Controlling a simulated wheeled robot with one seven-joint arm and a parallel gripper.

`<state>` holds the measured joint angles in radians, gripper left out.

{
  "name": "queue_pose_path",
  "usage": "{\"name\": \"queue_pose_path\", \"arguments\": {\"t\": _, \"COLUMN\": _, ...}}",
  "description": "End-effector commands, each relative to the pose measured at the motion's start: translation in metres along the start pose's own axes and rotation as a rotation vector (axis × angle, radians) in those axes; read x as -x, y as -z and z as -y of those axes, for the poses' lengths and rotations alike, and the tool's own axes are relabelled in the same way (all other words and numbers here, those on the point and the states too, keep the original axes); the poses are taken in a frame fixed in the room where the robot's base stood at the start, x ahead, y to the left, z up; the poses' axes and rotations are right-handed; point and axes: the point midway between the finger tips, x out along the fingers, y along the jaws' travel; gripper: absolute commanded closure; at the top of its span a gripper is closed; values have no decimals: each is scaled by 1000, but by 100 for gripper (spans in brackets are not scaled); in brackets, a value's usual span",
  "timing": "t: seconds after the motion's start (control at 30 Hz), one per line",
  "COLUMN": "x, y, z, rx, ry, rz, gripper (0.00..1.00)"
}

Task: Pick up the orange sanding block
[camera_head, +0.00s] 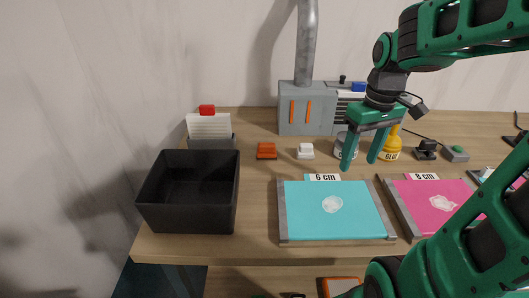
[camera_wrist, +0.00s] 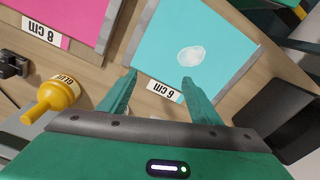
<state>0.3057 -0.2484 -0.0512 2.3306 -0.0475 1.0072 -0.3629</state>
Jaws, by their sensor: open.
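The orange sanding block (camera_head: 266,150) sits on the wooden table, between the black bin and a small white block. It is not visible in the wrist view. My gripper (camera_head: 358,165) hangs above the table near the back edge of the cyan board, to the right of the orange block and well apart from it. Its two fingers are spread and empty. In the wrist view my gripper (camera_wrist: 158,76) points down over the back edge of the cyan board, near the "6 cm" label.
A black bin (camera_head: 188,222) stands at the left. The cyan board (camera_head: 350,222) and pink board (camera_head: 425,190) lie in front. A white block (camera_head: 305,151), grey machine (camera_head: 300,122), yellow glue bottle (camera_head: 391,147) and a card holder (camera_head: 211,142) stand along the back.

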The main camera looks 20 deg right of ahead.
Motion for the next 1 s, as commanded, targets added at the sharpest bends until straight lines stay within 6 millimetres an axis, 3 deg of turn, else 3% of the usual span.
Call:
{"name": "queue_pose_path", "arguments": {"t": 0.03, "x": -2, "y": 27, "z": 4, "rx": 104, "ry": 14, "rz": -5, "gripper": 42}}
{"name": "queue_pose_path", "arguments": {"t": 0.1, "x": -4, "y": 63, "z": 15, "rx": 268, "ry": 40, "rz": -23, "gripper": 42}}
{"name": "queue_pose_path", "arguments": {"t": 0.3, "x": -14, "y": 158, "z": 53, "rx": 717, "ry": 135, "rz": -110, "gripper": 42}}
{"name": "queue_pose_path", "arguments": {"t": 0.5, "x": -22, "y": 220, "z": 88, "rx": 1040, "ry": 218, "rz": -221, "gripper": 42}}
{"name": "queue_pose_path", "arguments": {"t": 0.6, "x": -22, "y": 237, "z": 98, "rx": 1130, "ry": 239, "rz": -263, "gripper": 42}}
{"name": "queue_pose_path", "arguments": {"t": 0.77, "x": -28, "y": 246, "z": 108, "rx": 1189, "ry": 256, "rz": -291, "gripper": 42}}
{"name": "queue_pose_path", "arguments": {"t": 1.0, "x": -61, "y": 249, "z": 120, "rx": 1191, "ry": 258, "rz": -291, "gripper": 42}}
